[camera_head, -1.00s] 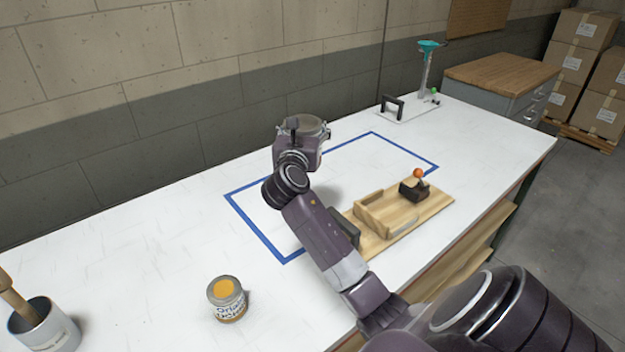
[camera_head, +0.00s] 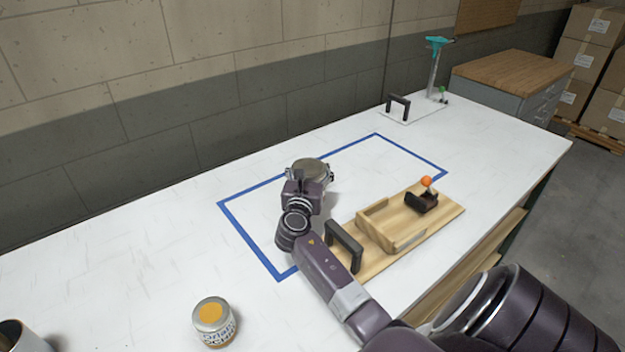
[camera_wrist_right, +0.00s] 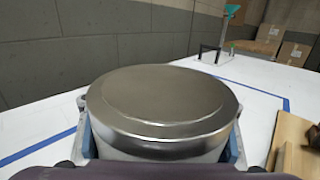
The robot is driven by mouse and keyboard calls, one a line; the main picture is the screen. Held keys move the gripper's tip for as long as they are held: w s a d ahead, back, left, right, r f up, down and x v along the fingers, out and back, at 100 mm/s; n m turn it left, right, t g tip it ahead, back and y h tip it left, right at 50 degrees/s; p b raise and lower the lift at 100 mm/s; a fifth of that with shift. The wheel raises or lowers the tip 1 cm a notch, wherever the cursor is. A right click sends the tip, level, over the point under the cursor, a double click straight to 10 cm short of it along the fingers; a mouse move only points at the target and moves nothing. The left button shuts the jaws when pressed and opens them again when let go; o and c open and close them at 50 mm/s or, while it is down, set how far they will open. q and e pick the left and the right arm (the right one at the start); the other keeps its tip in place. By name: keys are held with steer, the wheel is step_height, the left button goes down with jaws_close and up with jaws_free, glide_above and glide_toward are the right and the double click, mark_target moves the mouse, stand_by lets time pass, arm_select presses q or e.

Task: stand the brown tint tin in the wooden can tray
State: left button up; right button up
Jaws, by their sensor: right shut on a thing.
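My right gripper (camera_head: 309,176) is shut on a tin with a plain grey metal lid, held upright. In the right wrist view the tin (camera_wrist_right: 163,108) sits between both fingers, and its side and label are mostly hidden, so its colour cannot be told. My left gripper is out of view.
A tin with a yellow-orange lid (camera_head: 212,312) stands at the front left. A blue tape outline (camera_head: 250,247) surrounds clear table under the gripper. A stand with a teal top (camera_head: 437,42) is at the back right.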

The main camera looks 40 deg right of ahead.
step_height(320, 180, down, 4)
steer(key=shift+f+b, duration=0.1)
steer(key=shift+b, duration=0.25)
steer(key=shift+f, duration=0.2)
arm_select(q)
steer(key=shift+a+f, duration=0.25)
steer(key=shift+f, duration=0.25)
arm_select(e)
steer(key=shift+f, duration=0.1)
steer(key=o, duration=1.8)
steer(key=shift+f, duration=0.1)
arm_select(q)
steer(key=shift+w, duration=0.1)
arm_select(e)
steer(key=shift+o, duration=0.6)
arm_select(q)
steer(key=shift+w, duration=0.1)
